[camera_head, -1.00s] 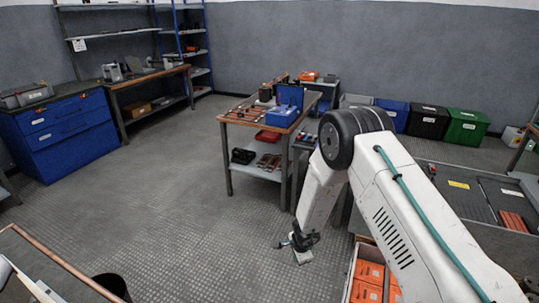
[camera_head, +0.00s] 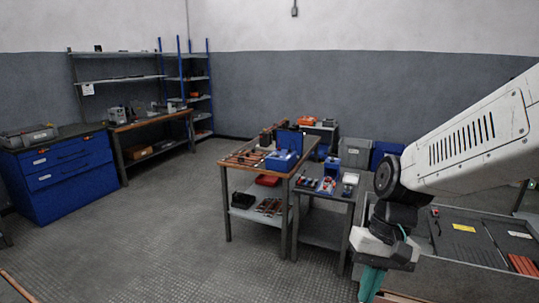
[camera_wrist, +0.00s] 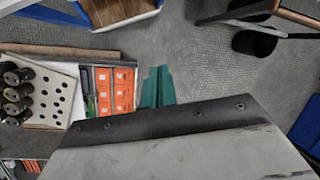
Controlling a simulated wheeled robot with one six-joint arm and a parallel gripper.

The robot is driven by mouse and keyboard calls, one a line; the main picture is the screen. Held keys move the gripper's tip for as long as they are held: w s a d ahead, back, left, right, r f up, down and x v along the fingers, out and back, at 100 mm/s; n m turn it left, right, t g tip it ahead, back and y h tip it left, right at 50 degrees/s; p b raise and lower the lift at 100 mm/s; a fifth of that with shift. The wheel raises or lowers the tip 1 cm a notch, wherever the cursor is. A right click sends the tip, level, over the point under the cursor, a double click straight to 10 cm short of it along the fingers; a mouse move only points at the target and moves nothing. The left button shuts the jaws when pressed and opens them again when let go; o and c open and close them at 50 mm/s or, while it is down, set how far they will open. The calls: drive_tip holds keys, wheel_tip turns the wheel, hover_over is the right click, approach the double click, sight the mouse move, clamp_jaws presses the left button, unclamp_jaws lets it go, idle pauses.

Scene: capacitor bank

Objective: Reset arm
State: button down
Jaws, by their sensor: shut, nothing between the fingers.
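My arm reaches in from the right of the head view and bends down at its black joint. My gripper (camera_head: 371,287) points down at the lower edge of that view, with its teal fingers together and empty. In the wrist view the teal fingers (camera_wrist: 155,87) show beyond the grey and black edge of my own wrist. They hang over the floor, beside a tray of orange boxes (camera_wrist: 113,88), and touch nothing that I can make out.
A work table (camera_head: 240,163) with a blue toolbox (camera_head: 281,160) stands in the middle. A blue drawer cabinet (camera_head: 66,171) is at the left. A grey bench (camera_head: 462,279) lies close under my arm at the right. The floor (camera_head: 165,225) at centre left is clear.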

drive_tip(key=s+d+r+t+h, duration=0.2)
drive_tip(key=s+d+r+t, duration=0.2)
drive_tip(key=s+d+r, duration=0.4)
drive_tip(key=s, duration=0.4)
drive_tip(key=shift+d+r+h, duration=0.2)
drive_tip(key=shift+r+h, duration=0.1)
drive_tip(key=shift+r, duration=0.05)
